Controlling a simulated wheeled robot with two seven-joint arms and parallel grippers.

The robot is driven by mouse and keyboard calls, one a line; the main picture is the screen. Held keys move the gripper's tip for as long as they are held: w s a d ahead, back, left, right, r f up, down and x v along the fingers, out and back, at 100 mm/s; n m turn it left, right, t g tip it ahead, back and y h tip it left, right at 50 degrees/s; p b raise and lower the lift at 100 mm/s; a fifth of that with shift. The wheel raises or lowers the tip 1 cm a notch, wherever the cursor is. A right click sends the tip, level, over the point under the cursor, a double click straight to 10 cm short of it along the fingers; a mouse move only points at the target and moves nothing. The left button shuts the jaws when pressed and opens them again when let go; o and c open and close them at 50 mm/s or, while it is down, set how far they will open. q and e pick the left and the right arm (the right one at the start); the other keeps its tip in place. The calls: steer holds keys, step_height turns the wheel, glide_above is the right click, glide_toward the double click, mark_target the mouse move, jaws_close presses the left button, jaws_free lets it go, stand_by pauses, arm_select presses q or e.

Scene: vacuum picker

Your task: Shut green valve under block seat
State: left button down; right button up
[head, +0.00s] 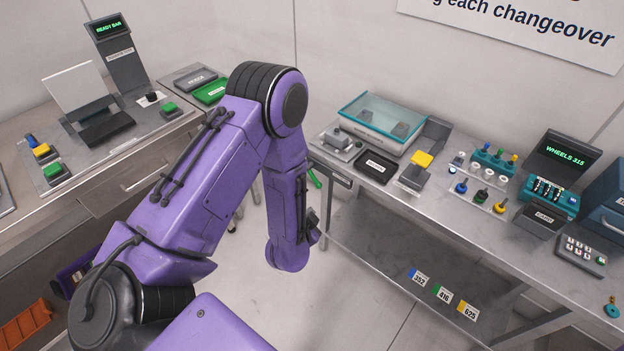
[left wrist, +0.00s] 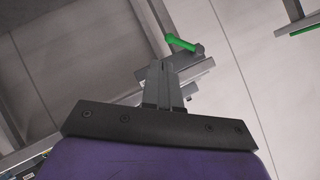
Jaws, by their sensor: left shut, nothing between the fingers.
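The green valve handle (head: 314,178) is a short green lever under the left end of the right-hand bench, below a grey block fixture (head: 340,143). In the left wrist view the green handle (left wrist: 180,42) slants from a grey pivot, just beyond my fingertips. My left gripper (left wrist: 162,66) is shut and empty. Its fingers point toward the valve; I cannot tell whether they touch it. In the head view my purple left forearm hangs down in front of the bench end, and the fingers are mostly hidden. My right gripper is not in view.
The right bench top (head: 440,215) holds a glass-lidded case (head: 382,118), a black tray (head: 375,166), small coloured plugs and a display (head: 555,158). Its lower shelf (head: 390,250) carries several number tags. A left bench (head: 110,150) holds a second display. Floor between them is open.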

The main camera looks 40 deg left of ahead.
arm_select(q)
steer(key=w+a+r+m+t, duration=0.1)
steer(key=w+r+m, duration=0.15)
steer(key=w, duration=0.25)
steer(key=p, duration=0.1)
glide_above(321, 184)
steer(key=s+d, duration=0.3)
steer(key=s, duration=0.1)
step_height(321, 184, down, 3)
steer(key=shift+n, duration=0.25)
steer(key=a+f, duration=0.1)
steer(key=w+a+f+p, duration=0.1)
steer(key=a+f, duration=0.1)
steer(key=shift+w, duration=0.1)
steer(key=shift+f+t+y+b, duration=0.25)
steer(key=shift+t+y+b, duration=0.05)
steer(key=shift+y+b, duration=0.1)
